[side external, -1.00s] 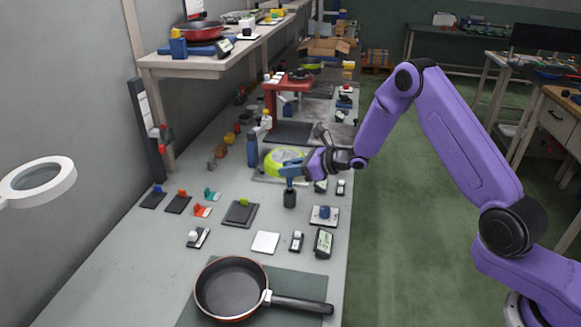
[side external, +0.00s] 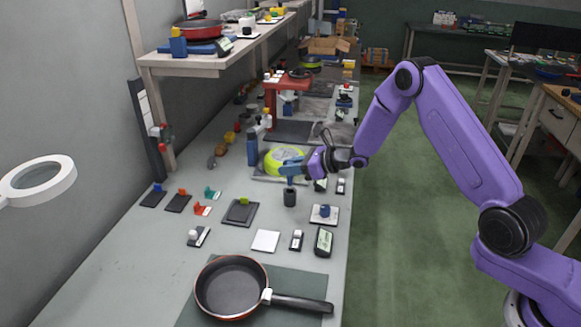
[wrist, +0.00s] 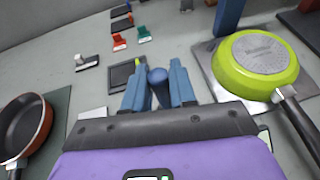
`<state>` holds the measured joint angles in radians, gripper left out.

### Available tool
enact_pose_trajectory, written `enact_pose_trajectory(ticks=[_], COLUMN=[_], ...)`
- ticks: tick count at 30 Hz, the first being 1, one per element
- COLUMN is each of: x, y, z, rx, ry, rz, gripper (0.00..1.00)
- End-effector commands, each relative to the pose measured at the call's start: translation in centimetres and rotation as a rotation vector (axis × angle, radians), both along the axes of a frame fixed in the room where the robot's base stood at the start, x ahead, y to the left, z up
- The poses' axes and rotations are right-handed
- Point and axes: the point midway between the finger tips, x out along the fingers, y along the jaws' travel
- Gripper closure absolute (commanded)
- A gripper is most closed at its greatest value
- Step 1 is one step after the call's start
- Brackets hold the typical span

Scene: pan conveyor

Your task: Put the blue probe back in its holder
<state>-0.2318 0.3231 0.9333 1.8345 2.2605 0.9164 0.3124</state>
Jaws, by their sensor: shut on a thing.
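My gripper (side external: 288,169) is shut on the blue probe; its two blue fingers stand on either side of the probe. In the wrist view, the probe's rounded blue head (wrist: 158,75) shows between the fingers. In the side view, the probe (side external: 290,181) points down, roughly upright, and its lower end meets the mouth of a dark cylindrical holder (side external: 290,198) on the bench. I cannot tell how deep the probe sits in it. In the wrist view, the holder is hidden behind the gripper.
A lime-green pan (side external: 285,160) lies upside down on a plate just behind my gripper. Several small switches and a white plate with a blue knob (side external: 325,211) lie around the holder.

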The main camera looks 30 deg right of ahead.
Motion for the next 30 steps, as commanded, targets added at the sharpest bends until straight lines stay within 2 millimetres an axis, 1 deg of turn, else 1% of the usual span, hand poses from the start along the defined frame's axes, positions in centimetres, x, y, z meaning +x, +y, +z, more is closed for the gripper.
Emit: enact_pose_trajectory(ticks=[11, 30], x=[0.0, 0.0], y=[0.0, 0.0], z=[-0.1, -1.4], rx=[0.000, 0.000], ry=[0.000, 0.000], rz=[0.000, -0.001], gripper=[1.00, 1.00])
